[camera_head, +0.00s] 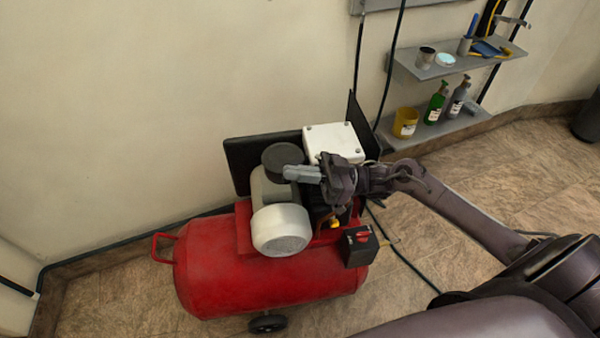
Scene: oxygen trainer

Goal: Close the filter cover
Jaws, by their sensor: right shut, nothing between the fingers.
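A red compressor tank (255,285) stands on the floor near the wall. On top is a grey housing (262,189) with a dark round cap (276,156), which seems to be the filter cover. I cannot tell whether it sits flush. My right gripper (287,172) is shut and empty, its fingers pointing left. The fingertips overlap the lower right edge of the cap in the picture; I cannot tell whether they touch it. They hide part of the housing. My left gripper is not in view.
A white junction box (336,141) stands right behind my right gripper. A white motor end (281,230) and a black switch box (358,246) sit below it. Dark panels (238,165) stand behind. Wall shelves (455,65) hold bottles. The floor at left is clear.

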